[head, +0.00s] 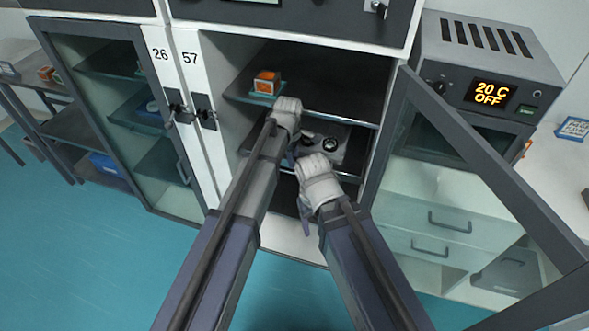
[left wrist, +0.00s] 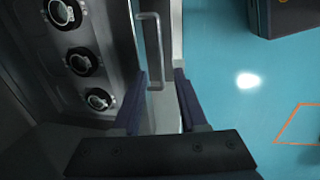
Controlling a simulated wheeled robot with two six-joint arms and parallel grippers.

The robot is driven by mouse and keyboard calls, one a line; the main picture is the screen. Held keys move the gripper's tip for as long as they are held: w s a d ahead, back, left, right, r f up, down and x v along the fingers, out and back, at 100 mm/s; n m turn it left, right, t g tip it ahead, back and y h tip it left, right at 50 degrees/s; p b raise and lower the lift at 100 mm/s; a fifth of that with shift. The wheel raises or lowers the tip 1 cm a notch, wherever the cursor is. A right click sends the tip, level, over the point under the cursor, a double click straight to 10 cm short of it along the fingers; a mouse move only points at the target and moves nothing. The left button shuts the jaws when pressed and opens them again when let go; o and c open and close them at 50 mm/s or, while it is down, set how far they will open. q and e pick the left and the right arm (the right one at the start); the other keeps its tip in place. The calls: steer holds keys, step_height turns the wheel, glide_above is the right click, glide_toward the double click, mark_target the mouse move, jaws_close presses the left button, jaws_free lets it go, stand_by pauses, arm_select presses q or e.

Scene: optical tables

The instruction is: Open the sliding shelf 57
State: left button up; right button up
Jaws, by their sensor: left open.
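The cabinet marked 57 (head: 190,58) stands open. Inside, the sliding shelf (head: 354,150) sits at middle height and carries round dark-and-silver parts (head: 331,142). In the left wrist view, the shelf (left wrist: 108,38) fills the left side, with three round parts (left wrist: 79,62) on it. A grey bar handle (left wrist: 152,45) runs along its front edge. My left gripper (head: 291,157) is at the shelf front. Its open fingers (left wrist: 160,76) stand on either side of the handle's near part; contact cannot be told. My right gripper (head: 306,208) is lower right, its fingers mostly hidden by the wrist.
The open glass door (head: 475,165) swings out at the right. An orange box (head: 267,82) sits on the upper shelf (head: 330,85). Closed cabinet 26 (head: 125,110) is at left. A grey device reading "20 C OFF" (head: 490,92) stands right. The blue floor (head: 80,260) in front is clear.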

mark_target(295, 173)
arm_select(q)
steer(key=shift+f, duration=0.15)
steer(key=f+b, duration=0.2)
steer(key=w+f+b, duration=0.1)
steer(key=f+b, duration=0.4)
steer(key=shift+w+d+f+b, duration=0.15)
steer(key=shift+d+f+b, duration=0.1)
steer(key=shift+b, duration=0.1)
steer(key=shift+r, duration=0.1)
jaws_close()
steer(key=shift+a, duration=0.1)
stand_by(1.1)
